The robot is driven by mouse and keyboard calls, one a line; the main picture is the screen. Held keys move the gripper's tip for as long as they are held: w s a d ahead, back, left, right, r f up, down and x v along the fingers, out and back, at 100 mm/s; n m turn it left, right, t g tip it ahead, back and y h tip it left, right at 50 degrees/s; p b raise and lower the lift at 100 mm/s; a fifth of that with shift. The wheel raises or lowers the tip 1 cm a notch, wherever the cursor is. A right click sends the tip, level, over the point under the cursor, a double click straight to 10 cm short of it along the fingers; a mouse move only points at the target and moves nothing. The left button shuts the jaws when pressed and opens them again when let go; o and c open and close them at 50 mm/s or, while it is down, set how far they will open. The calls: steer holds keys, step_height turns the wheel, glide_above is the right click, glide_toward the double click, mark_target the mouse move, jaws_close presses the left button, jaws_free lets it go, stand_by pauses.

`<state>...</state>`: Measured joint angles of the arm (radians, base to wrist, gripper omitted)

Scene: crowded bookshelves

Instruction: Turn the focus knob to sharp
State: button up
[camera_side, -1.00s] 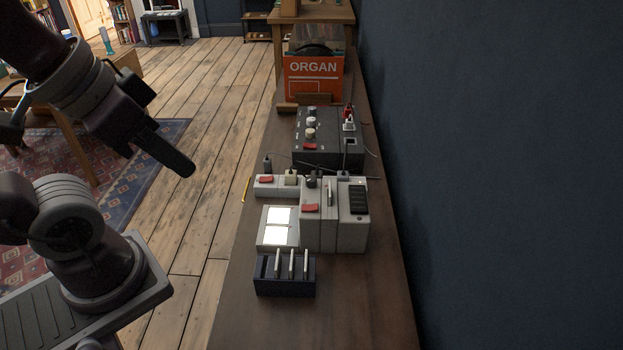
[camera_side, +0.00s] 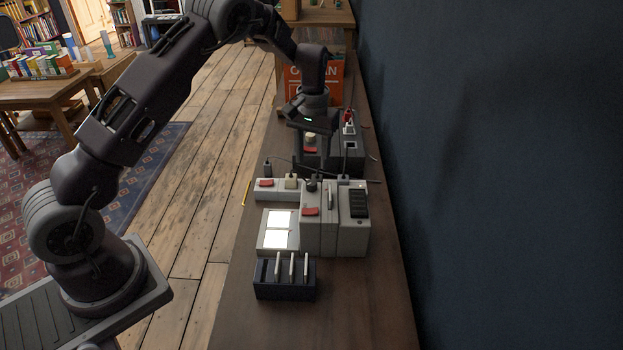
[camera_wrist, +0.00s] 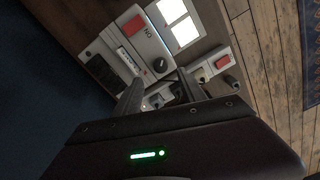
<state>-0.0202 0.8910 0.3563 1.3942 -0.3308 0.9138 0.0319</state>
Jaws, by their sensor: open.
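A small dark round knob (camera_side: 312,185) sits on top of the grey box (camera_side: 318,238), behind its red switch (camera_side: 310,211). In the wrist view the knob (camera_wrist: 160,65) shows on the pale panel beside the red switch, with a light mark on it. Which setting it points to cannot be read. My gripper (camera_side: 314,160) is open and points down, just behind the knob in the side view. In the wrist view, the two fingers of my gripper (camera_wrist: 160,90) are apart with nothing held; the knob is beyond their tips, not between them.
A lit double panel (camera_side: 278,229) lies left of the grey box. A dark rack (camera_side: 285,291) with several upright pale plates stands in front. A white power strip (camera_side: 278,190) and cables lie behind. A dark box (camera_side: 352,160) stands behind my gripper; the wall is close on the right.

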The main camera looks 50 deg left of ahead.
mark_target(311, 183)
step_height(311, 183, down, 8)
steer(key=shift+a+r, duration=0.1)
steer(key=shift+r, duration=0.1)
jaws_close()
